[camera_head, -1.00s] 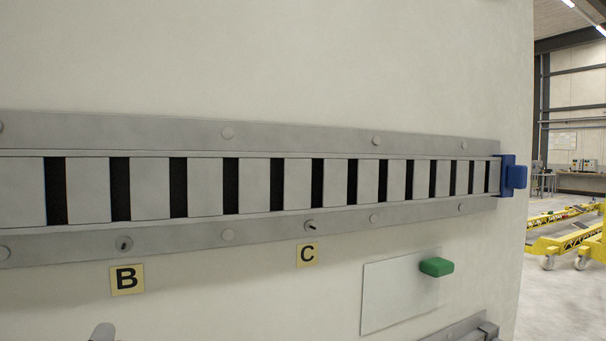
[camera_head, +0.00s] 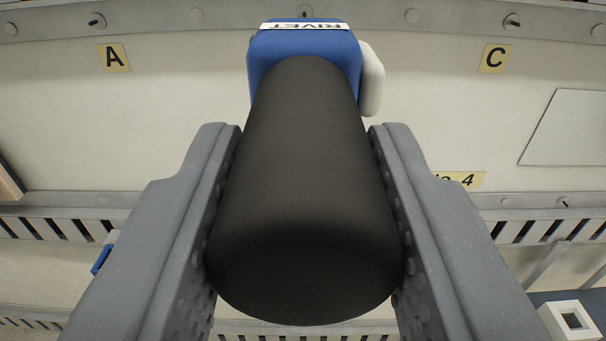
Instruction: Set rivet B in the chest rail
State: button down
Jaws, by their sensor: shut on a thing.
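My gripper (camera_head: 304,140) is shut on the black cylindrical handle of a rivet tool (camera_head: 305,190), which fills the middle of the view. The tool's blue head (camera_head: 300,50) carries a white label reading RIVET, upside down. The head lies in front of the chest rail (camera_head: 355,13) at the top edge of the view. Rivet A (camera_head: 97,20) and rivet C (camera_head: 511,21) show as dark stems in the rail above their yellow labels. Label B and its rivet are not clearly seen; the tool covers the stretch between A and C. Contact between tool and rail cannot be told.
A pale panel lies behind the tool, with a white plate (camera_head: 580,128) at right and a partly hidden yellow label (camera_head: 462,179). A slotted lower rail (camera_head: 530,202) crosses behind my fingers. A white square fitting (camera_head: 572,322) sits at bottom right.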

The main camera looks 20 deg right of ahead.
jog(key=shift+x, duration=3.25)
jog(key=shift+r, duration=0.1)
jog(key=shift+x, duration=1.15)
jog(key=shift+s, duration=0.1)
dwell(1.4)
jog(key=shift+b+v, duration=0.5)
jog(key=shift+v, duration=1.35)
